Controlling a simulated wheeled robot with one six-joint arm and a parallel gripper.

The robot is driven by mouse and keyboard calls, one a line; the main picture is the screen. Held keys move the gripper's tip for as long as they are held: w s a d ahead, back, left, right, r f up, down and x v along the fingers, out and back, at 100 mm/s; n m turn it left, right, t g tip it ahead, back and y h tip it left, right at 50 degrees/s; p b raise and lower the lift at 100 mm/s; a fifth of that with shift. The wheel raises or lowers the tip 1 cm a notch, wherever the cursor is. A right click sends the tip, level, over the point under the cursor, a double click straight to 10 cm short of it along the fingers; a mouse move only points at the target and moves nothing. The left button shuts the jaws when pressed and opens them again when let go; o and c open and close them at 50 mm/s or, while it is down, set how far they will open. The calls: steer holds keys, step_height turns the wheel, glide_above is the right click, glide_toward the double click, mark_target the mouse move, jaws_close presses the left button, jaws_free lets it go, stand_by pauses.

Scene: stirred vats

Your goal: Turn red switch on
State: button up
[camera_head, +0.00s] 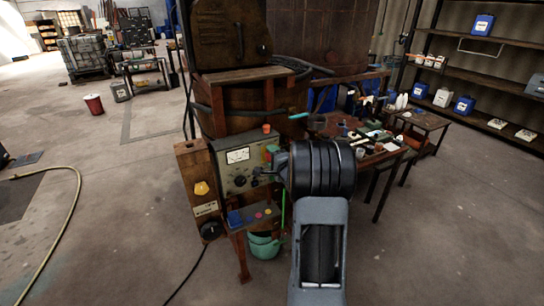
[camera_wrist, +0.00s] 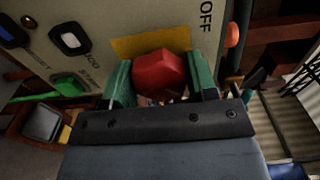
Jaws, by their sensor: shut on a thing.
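The red switch (camera_wrist: 160,74) is a faceted red knob on a yellow plate (camera_wrist: 150,43) of the control panel, seen in the wrist view. The word OFF is printed beside the plate. My gripper (camera_wrist: 160,82) has its green fingers on both sides of the knob and is shut on it. In the head view, my gripper (camera_head: 271,156) is at the right side of the grey control panel (camera_head: 229,181), and my arm's dark wrist hides part of that area.
The panel has a dial gauge (camera_head: 238,155) and other switches. A cluttered table (camera_head: 340,128) stands close on the right. A green bucket (camera_head: 264,245) sits underneath. The floor at left is open, with a hose (camera_head: 74,215).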

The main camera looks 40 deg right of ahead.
stand_by(0.3)
steer(key=o, duration=0.9)
steer(key=s+b, duration=0.1)
steer(key=s, duration=0.3)
steer(key=s+a+b, duration=0.1)
steer(key=s, duration=0.4)
steer(key=s+a+b, duration=0.1)
steer(key=s, duration=0.3)
steer(key=shift+s, duration=0.35)
